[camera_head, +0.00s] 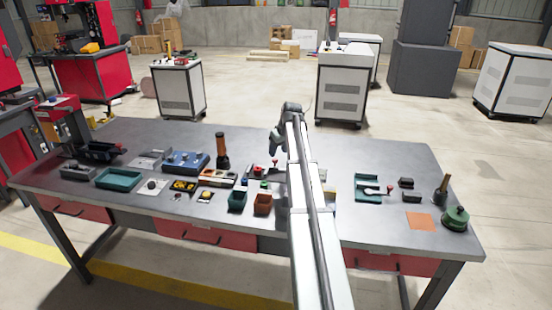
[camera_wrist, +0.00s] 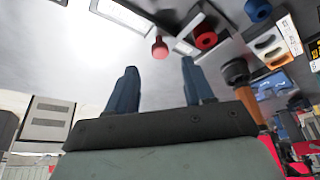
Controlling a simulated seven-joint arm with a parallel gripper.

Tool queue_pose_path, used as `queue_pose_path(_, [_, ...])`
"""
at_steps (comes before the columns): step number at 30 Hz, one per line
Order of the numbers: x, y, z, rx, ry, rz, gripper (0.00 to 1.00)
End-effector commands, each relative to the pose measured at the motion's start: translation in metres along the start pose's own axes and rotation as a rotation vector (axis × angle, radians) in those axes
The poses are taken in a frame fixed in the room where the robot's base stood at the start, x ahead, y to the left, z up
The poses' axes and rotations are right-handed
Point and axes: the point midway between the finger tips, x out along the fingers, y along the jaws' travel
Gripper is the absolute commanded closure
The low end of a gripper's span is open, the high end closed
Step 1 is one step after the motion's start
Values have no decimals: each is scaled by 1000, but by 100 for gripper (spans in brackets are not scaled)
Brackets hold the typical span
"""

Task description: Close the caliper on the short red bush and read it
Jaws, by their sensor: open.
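My gripper (camera_wrist: 161,80) is open, its two dark blue fingers apart with nothing between them. In the head view my gripper (camera_head: 277,140) hangs over the middle of the bench. A short red bush (camera_wrist: 205,40) with a dark centre shows beyond the right finger in the wrist view. I cannot make out the caliper for certain; my arm hides part of the bench.
A blue bush (camera_wrist: 257,10) lies near the red one. A green bin (camera_head: 237,201) and a brown bin (camera_head: 263,204) stand in front. A green tray (camera_head: 370,197) lies right of my arm.

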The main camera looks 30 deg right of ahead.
Motion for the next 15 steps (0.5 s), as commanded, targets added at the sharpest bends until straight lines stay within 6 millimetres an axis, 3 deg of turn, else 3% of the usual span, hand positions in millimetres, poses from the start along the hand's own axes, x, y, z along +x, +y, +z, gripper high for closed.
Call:
queue_pose_path(6, [33,0,0,0,-1,0,48])
queue_pose_path(15, [53,0,0,0,0,0,48])
